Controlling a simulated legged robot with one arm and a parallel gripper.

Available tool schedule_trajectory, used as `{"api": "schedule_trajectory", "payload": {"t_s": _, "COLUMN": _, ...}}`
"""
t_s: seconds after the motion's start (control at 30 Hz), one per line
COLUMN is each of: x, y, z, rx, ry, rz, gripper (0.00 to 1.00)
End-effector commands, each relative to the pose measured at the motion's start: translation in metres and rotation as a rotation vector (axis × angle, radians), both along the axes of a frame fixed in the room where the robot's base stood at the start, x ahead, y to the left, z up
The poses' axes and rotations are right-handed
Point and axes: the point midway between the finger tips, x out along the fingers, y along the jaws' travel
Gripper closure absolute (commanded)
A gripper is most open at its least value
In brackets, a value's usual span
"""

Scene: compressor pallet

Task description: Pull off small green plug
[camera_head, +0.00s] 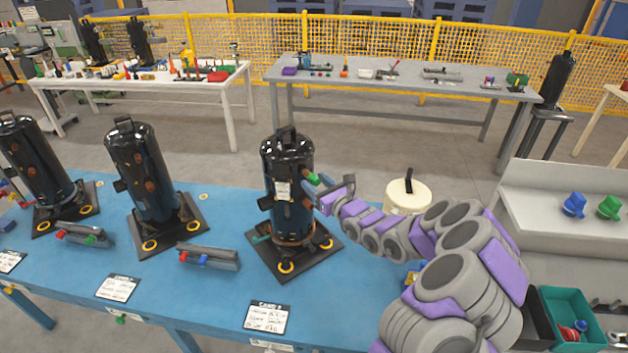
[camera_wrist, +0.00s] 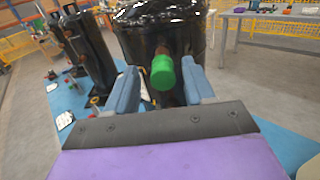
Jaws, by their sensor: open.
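A small green plug (camera_wrist: 163,73) sits on a copper-coloured stub on the side of a black compressor (camera_wrist: 160,30). In the head view this is the rightmost compressor (camera_head: 287,160) on the blue table, and the green plug (camera_head: 313,178) shows at its right side. My gripper (camera_wrist: 163,88) is open. Its two blue-grey fingers stand left and right of the plug, with gaps visible on both sides. In the head view my gripper (camera_head: 325,193) reaches in from the right, close to the compressor, and its fingers are partly hard to make out.
Two more black compressors (camera_head: 140,170) stand to the left on the blue table (camera_head: 190,290). Grey tool holders (camera_head: 208,257) lie between them. A cream container (camera_head: 407,196) stands behind my arm. A teal bin (camera_head: 565,310) and a grey shelf are at the right.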

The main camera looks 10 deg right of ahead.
Motion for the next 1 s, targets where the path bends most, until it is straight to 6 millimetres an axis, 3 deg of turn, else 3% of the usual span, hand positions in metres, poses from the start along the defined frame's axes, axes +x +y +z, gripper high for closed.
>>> {"api": "schedule_trajectory", "payload": {"t_s": 0.37, "x": 0.0007, "y": -0.0014, "z": 0.0000, "rx": -0.001, "ry": 0.000, "rz": 0.001, "gripper": 0.47}}
{"api": "schedule_trajectory", "payload": {"t_s": 0.9, "x": 0.0003, "y": -0.0010, "z": 0.0000, "rx": -0.001, "ry": 0.000, "rz": 0.002, "gripper": 0.98}}
{"api": "schedule_trajectory", "payload": {"t_s": 1.0, "x": 0.0001, "y": -0.0009, "z": -0.0001, "rx": -0.001, "ry": 0.000, "rz": 0.002, "gripper": 1.00}}
